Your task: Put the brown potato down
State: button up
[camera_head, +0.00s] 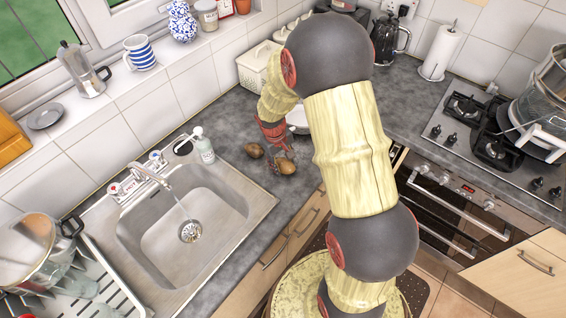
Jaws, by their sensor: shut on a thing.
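A brown potato (287,167) is between the fingertips of my gripper (280,164), low over the grey worktop to the right of the sink. The gripper points down and is shut on this potato. I cannot tell whether the potato touches the worktop. A second brown potato (253,150) lies on the worktop just left of the gripper. My arm hides part of the worktop behind and to the right.
The steel sink (262,197) with running water is to the left, with a soap bottle (204,146) at its back corner. A white bowl (297,119) is partly hidden behind my gripper. The hob (468,115) is at right. Grey worktop (235,113) is clear behind the potatoes.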

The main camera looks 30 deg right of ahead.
jog(key=shift+f, duration=0.2)
jog(key=o, duration=1.3)
jog(key=r, duration=0.2)
jog(key=a+r, duration=0.1)
jog(key=r, duration=0.2)
jog(key=a+r, duration=0.1)
jog(key=r, duration=0.1)
jog(key=shift+r+p, duration=0.25)
jog(key=shift+p, duration=0.15)
jog(key=s+a+r+t, duration=0.2)
jog(key=s+a+r, duration=0.1)
jog(key=r, duration=0.8)
jog(key=s+a+r+t, duration=0.1)
jog(key=s+a+r, duration=0.2)
jog(key=s+r, duration=0.1)
jog(key=s+a+r+t+y, duration=0.1)
jog(key=s+a+r, duration=0.2)
jog(key=s+r, duration=0.2)
jog(key=s+a+r+t, duration=0.1)
jog(key=s+a+r, duration=0.2)
jog(key=s+r, duration=0.2)
jog(key=shift+s+t+y, duration=0.3)
jog(key=shift+s+y, duration=0.1)
jog(key=shift+s, duration=1.35)
